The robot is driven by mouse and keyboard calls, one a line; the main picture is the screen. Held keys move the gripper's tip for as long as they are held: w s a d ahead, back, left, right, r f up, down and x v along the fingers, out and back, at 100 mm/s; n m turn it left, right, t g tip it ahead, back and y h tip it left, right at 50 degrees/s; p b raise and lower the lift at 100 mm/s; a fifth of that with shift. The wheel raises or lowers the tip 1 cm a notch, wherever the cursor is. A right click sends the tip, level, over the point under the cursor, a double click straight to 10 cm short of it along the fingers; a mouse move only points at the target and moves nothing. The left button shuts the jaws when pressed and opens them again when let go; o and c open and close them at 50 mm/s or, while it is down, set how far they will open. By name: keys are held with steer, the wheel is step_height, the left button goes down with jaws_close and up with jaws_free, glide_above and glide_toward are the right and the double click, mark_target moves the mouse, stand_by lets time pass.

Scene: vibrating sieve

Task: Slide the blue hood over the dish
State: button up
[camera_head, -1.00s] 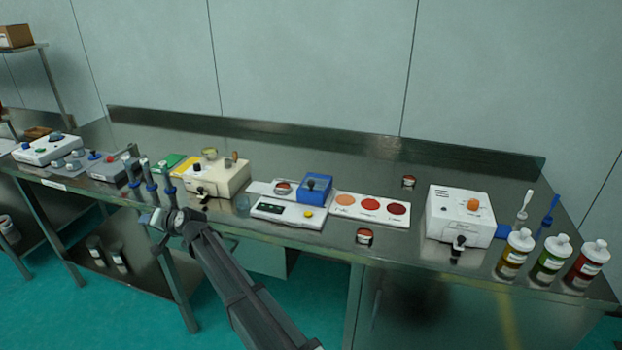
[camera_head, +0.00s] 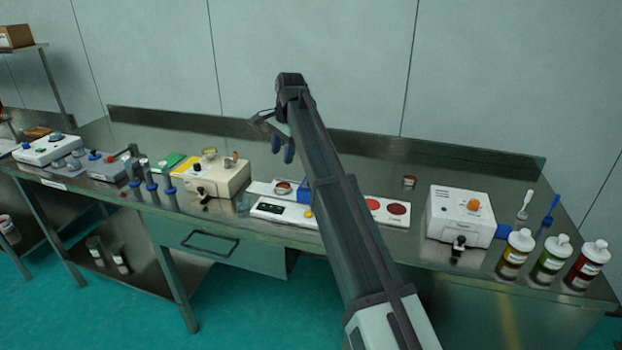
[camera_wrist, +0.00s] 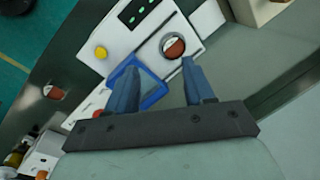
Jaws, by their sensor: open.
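The blue hood (camera_head: 304,191) is mostly hidden behind my arm in the head view. In the wrist view the hood (camera_wrist: 155,96) shows partly, between and behind my fingers. The dish (camera_head: 282,188), with red-brown contents, sits on the white device (camera_head: 268,208), left of the hood and uncovered. The dish also shows in the wrist view (camera_wrist: 173,46), near the tip of the right finger. My gripper (camera_head: 282,149) is open and empty, raised above the device, with its fingers pointing down. In the wrist view the open fingers (camera_wrist: 158,66) are well apart.
A card with red circles (camera_head: 386,208) lies right of the device, partly behind my arm. A beige box (camera_head: 216,178) stands to the left. A white box with an orange knob (camera_head: 460,213) and several bottles (camera_head: 549,258) stand to the right.

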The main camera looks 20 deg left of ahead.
steer(key=w+d+r+m+h, duration=0.25)
steer(key=d+r, duration=0.25)
steer(key=d, duration=0.3)
steer(key=shift+m+g+y, duration=0.25)
steer(key=shift+g, duration=0.15)
steer(key=f, duration=0.9)
steer(key=s+f, duration=0.1)
steer(key=f, duration=0.4)
steer(key=shift+d, duration=0.15)
steer(key=shift+w, duration=0.1)
steer(key=shift+c, duration=0.4)
jaws_close()
